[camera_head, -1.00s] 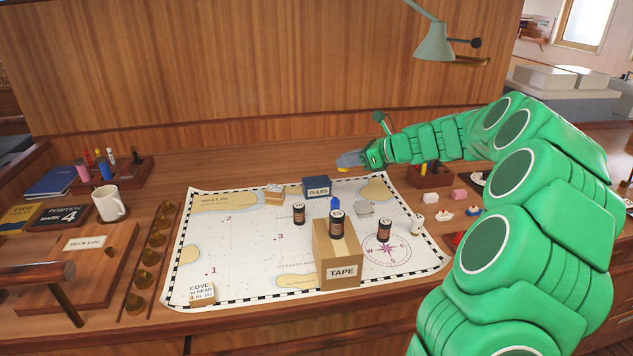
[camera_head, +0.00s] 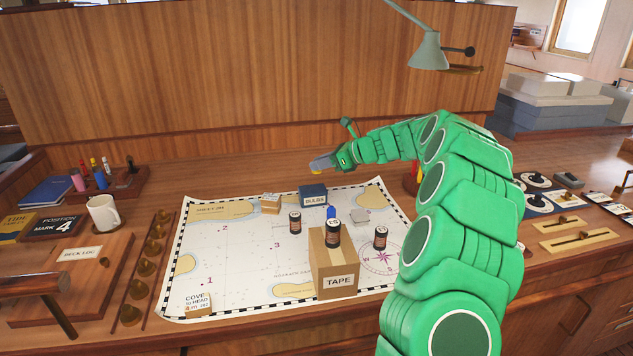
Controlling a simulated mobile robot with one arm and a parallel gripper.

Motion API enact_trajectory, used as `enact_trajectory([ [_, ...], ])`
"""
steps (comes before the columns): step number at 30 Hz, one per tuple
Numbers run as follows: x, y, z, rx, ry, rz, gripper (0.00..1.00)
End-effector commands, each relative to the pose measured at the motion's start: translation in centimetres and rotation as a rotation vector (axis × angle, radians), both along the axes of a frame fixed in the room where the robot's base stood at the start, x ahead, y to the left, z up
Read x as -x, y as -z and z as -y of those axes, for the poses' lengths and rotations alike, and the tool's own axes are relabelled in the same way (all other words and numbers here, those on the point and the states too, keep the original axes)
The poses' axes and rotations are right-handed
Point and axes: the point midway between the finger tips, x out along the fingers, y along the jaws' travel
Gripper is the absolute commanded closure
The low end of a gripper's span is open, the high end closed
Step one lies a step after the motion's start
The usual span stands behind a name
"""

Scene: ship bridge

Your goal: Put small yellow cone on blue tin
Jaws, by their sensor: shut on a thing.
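My gripper (camera_head: 320,163) is above the back of the chart, shut on a small yellow thing (camera_head: 317,172), taken to be the small yellow cone. Only a sliver of it shows below the fingertips, so its shape and tilt cannot be made out. A dark blue box labelled BULBS (camera_head: 313,196), which looks like the blue tin, stands on the chart's back edge. In the picture, the held yellow piece is above this box, with a clear gap between them. The top of the BULBS box looks bare.
A tan TAPE box (camera_head: 333,263) stands at the chart's front with a dark canister (camera_head: 333,233) on top. Other canisters stand left (camera_head: 295,222) and right (camera_head: 380,239). A small carton (camera_head: 271,203) is left of the BULBS box. A lamp (camera_head: 428,52) hangs above.

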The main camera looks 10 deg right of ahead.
Motion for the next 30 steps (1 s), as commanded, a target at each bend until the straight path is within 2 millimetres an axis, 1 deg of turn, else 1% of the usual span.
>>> enact_trajectory([
  [1, -0.6, 0.5, 0.0, 0.001, -0.001, -0.003, 1.0],
  [3, -1.3, 0.9, 0.0, 0.001, -0.001, -0.004, 1.0],
  [9, -3.1, 1.6, 0.0, 0.001, -0.004, -0.003, 1.0],
  [12, -3.9, 2.8, 0.1, -0.001, -0.003, -0.005, 1.0],
  [18, -5.5, 4.5, 0.2, 0.001, -0.003, -0.001, 1.0],
  [24, -6.9, 6.3, 0.3, 0.0, -0.003, -0.004, 1.0],
  [30, -7.5, 6.9, 0.3, 0.0, -0.002, -0.001, 1.0],
])
